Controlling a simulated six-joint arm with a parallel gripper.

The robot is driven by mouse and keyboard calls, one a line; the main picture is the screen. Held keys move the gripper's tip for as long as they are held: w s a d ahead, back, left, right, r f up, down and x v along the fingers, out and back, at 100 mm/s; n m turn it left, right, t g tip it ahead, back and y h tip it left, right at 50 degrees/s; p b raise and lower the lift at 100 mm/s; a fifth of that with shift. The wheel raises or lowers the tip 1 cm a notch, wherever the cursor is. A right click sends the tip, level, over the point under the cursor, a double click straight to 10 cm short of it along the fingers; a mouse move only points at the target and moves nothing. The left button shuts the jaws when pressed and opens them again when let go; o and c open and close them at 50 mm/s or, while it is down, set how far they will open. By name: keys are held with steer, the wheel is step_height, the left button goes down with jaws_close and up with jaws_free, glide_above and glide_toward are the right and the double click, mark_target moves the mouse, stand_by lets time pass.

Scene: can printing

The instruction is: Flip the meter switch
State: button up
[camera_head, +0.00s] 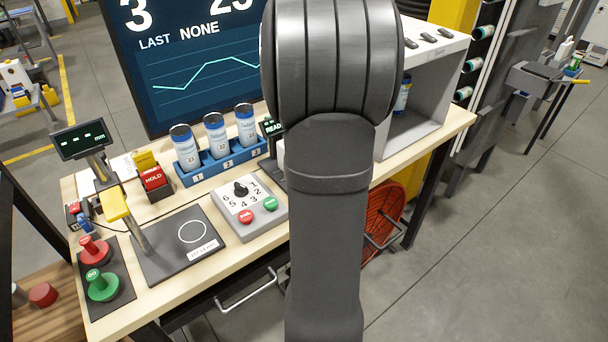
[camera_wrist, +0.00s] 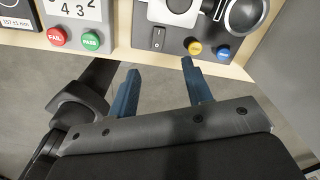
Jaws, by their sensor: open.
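A black rocker switch (camera_wrist: 158,38) sits on the front of a grey device (camera_wrist: 180,42) in the wrist view; I take this device to be the meter. My gripper (camera_wrist: 160,67) is open and empty, its two blue fingers pointing at the device's front edge. The switch lies just beyond the fingertips, between their lines, and no contact shows. A yellow button (camera_wrist: 195,48) and a blue button (camera_wrist: 223,52) are right of the switch. In the head view my arm hides the gripper and most of the device; a small dark display (camera_head: 271,127) shows beside the arm.
A panel with a dial (camera_head: 240,189), a red FAIL button (camera_wrist: 57,37) and a green PASS button (camera_wrist: 91,41) is left of the device. A blue rack (camera_head: 222,163) holds cans behind it. The grey floor is open in front of the table edge.

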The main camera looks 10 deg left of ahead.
steer(key=f+m, duration=0.1)
steer(key=f, duration=0.4)
steer(key=f+m, duration=0.2)
steer(key=f, duration=0.3)
steer(key=f+m, duration=0.2)
steer(key=f, duration=0.4)
steer(key=shift+w+a, duration=0.1)
steer(key=shift+a, duration=0.1)
